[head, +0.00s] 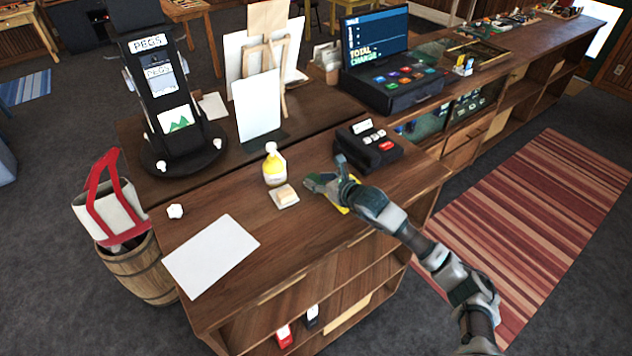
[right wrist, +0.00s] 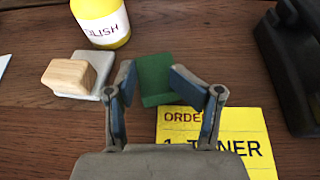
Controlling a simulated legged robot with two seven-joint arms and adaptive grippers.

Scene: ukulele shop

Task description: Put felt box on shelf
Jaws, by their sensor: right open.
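A small dark green block (right wrist: 154,76), which looks like the felt box, lies on the wooden counter in the right wrist view. My right gripper (right wrist: 150,84) is open, with its fingers spread to either side of the near part of the block. I cannot tell whether they touch it. In the head view my right gripper (head: 325,176) is low over the counter and mostly hides the block. The counter (head: 225,205) has open shelves (head: 345,292) below its front edge. My left gripper is not in view.
A yellow polish bottle (head: 274,165) and a wooden block on a grey pad (head: 285,197) stand left of my right gripper. A yellow order note (right wrist: 230,150) lies beside the green block. A black card terminal (head: 369,147) is behind. Small red and dark items (head: 284,335) occupy the lower shelf.

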